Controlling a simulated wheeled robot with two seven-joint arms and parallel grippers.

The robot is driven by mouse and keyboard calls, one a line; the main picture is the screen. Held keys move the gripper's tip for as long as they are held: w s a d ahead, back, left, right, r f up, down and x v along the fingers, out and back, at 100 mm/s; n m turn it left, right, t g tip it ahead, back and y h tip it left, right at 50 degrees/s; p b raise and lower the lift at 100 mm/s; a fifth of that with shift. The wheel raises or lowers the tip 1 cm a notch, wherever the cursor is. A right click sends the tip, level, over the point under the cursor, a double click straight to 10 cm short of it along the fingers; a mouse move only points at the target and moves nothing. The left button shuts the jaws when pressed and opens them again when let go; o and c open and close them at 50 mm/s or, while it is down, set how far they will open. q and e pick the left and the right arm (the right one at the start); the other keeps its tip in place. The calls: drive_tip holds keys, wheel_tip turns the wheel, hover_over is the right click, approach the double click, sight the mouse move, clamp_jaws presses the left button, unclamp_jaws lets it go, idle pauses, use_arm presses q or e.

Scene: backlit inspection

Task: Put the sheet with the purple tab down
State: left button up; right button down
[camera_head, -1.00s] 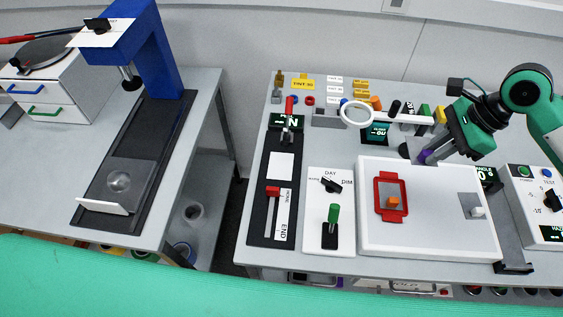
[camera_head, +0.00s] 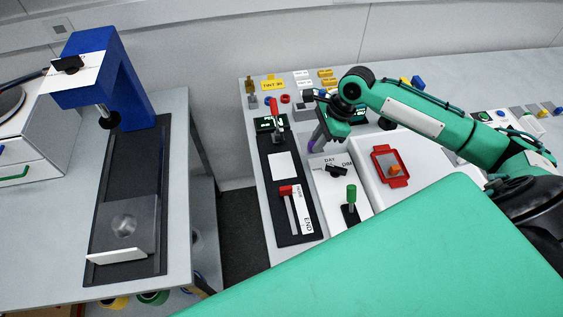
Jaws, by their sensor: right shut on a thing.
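My right gripper (camera_head: 327,127) is over the back of the right-hand bench, its arm coming in from the right. It is shut on the sheet with the purple tab (camera_head: 313,145). The tab hangs below the jaws, above the bench between the black track and the white lightbox. The sheet shows only as a thin greyish edge, and its face and far end cannot be made out. My left gripper is not in view.
The black track (camera_head: 266,208) carries a white square (camera_head: 283,165) and a red-handled slider (camera_head: 286,190). A blue press (camera_head: 128,82) stands left, across a gap.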

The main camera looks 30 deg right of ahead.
wheel_tip(320, 180, down, 6)
drive_tip(key=shift+a+f+p, duration=0.1)
drive_tip(key=shift+f+p, duration=0.1)
drive_tip(key=shift+p, duration=0.3)
drive_tip(key=a, duration=0.2)
drive_tip(key=w+a+f+p, duration=0.1)
drive_tip(key=shift+w+a, duration=0.1)
drive_tip(key=shift+a, duration=0.45)
drive_tip(key=a+p, duration=0.1)
drive_tip(key=a, duration=0.2)
drive_tip(key=shift+w+a+r+p, duration=0.15)
drive_tip(key=shift+w+a+p, duration=0.05)
drive_tip(key=shift+w+p, duration=0.2)
drive_tip(key=shift+a+f, duration=0.1)
drive_tip(key=shift+f, duration=0.7)
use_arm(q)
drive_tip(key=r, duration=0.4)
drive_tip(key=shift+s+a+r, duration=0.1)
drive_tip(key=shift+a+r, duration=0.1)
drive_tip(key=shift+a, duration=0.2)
